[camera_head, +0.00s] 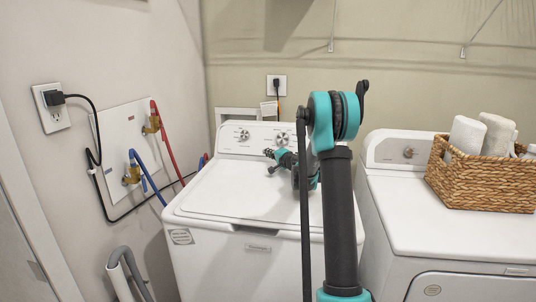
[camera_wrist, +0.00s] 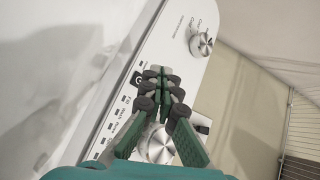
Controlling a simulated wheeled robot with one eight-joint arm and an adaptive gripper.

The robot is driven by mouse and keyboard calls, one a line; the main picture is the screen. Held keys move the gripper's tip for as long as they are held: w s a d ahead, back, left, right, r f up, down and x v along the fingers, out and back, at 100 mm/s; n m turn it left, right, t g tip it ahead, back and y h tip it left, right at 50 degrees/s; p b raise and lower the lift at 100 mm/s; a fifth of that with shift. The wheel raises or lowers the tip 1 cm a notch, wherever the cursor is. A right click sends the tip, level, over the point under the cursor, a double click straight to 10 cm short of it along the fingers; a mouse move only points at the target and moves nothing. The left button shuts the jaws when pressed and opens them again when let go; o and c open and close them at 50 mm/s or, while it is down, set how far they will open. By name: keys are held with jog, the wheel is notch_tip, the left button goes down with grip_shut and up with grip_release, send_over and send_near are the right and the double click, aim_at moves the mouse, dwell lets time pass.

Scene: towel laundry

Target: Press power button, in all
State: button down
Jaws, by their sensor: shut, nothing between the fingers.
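The white washer (camera_head: 238,195) stands left of centre in the head view, with knobs along its back control panel (camera_head: 235,133). In the wrist view the panel (camera_wrist: 165,38) runs diagonally. A dark square with a round power symbol, the power button (camera_wrist: 137,78), shows just left of my fingertips. My gripper (camera_wrist: 158,73) is shut and empty over the panel, beside the button; I cannot tell whether it touches the panel. In the head view my gripper (camera_head: 269,154) is in front of the panel, and my arm hides the panel's right part.
One knob (camera_wrist: 201,43) is beyond my fingertips and another knob (camera_wrist: 157,146) lies below my fingers. A second white machine (camera_head: 455,220) stands at right with a wicker basket (camera_head: 480,184) of rolled white items. Red and blue hoses (camera_head: 166,139) hang on the left wall.

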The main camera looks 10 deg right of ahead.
jog(key=shift+w+d+f, duration=0.2)
jog(key=shift+w+f, duration=0.2)
jog(key=shift+w, duration=0.3)
jog(key=shift+w, duration=0.1)
dwell(1.0)
jog(key=shift+w+d+f, duration=0.15)
jog(key=shift+w, duration=0.1)
jog(key=shift+w+d+f, duration=0.1)
jog(key=shift+w+f, duration=0.05)
jog(key=shift+w, duration=0.15)
dwell(0.7)
jog(key=shift+s, duration=0.15)
jog(key=shift+s+a+r, duration=0.25)
jog(key=shift+s+r, duration=0.1)
jog(key=shift+s, duration=0.2)
jog(key=shift+s+a+r, duration=0.25)
jog(key=shift+s+r, duration=0.1)
jog(key=shift+s, duration=0.35)
jog(key=shift+s+a+r, duration=0.2)
jog(key=shift+s+r, duration=0.2)
jog(key=shift+s, duration=0.35)
jog(key=shift+s+a+r, duration=0.25)
jog(key=shift+s+r, duration=0.1)
jog(key=shift+s, duration=0.35)
